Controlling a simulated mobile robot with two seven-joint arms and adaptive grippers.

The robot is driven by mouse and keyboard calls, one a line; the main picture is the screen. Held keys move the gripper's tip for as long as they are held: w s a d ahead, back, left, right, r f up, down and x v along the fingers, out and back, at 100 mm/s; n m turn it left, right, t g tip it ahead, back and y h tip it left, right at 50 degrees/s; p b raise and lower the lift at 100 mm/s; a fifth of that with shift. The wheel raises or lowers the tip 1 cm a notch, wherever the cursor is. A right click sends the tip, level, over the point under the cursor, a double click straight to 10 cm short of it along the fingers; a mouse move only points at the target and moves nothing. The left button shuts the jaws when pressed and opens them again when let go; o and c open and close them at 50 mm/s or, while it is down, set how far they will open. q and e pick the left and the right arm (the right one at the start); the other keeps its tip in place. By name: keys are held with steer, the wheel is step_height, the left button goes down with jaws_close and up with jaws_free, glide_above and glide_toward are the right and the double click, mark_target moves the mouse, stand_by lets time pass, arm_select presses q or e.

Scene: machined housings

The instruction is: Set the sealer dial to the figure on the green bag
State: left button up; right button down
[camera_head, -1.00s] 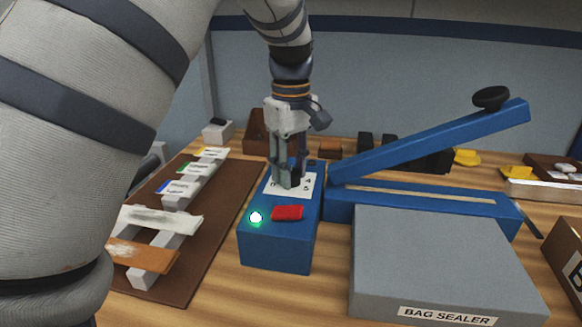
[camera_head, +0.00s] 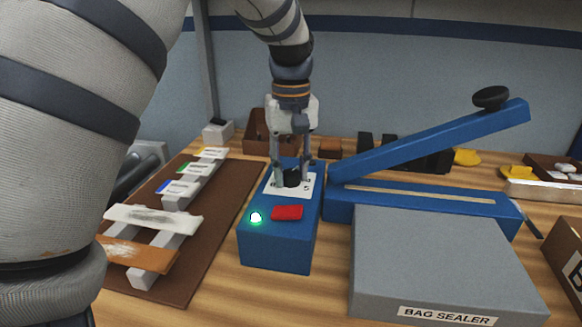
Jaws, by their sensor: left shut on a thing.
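The sealer dial (camera_head: 291,178) is a dark knob on a white numbered plate (camera_head: 272,190), on top of a blue control box (camera_head: 275,248). My left gripper (camera_head: 291,181) points down with its fingers on either side of the dial, shut on it. Some printed figures show around it, but I cannot tell which the dial points at. On the rack at left, a label with a green edge (camera_head: 194,168) stands between a yellow-edged and a blue-edged one. Its figure is too small to read, and I cannot make out the green bag itself. My right gripper is out of view.
The box carries a lit green lamp (camera_head: 256,217) and a red button (camera_head: 287,213). The bag sealer's blue arm (camera_head: 430,140) is raised at right, behind its grey platform (camera_head: 440,255). A brown board (camera_head: 215,215) with the rack lies left.

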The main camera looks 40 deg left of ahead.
mark_target(291, 172)
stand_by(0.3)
arm_select(q)
steer(key=o, duration=1.2)
steer(key=shift+c, duration=0.2)
step_height(291, 172, up, 12)
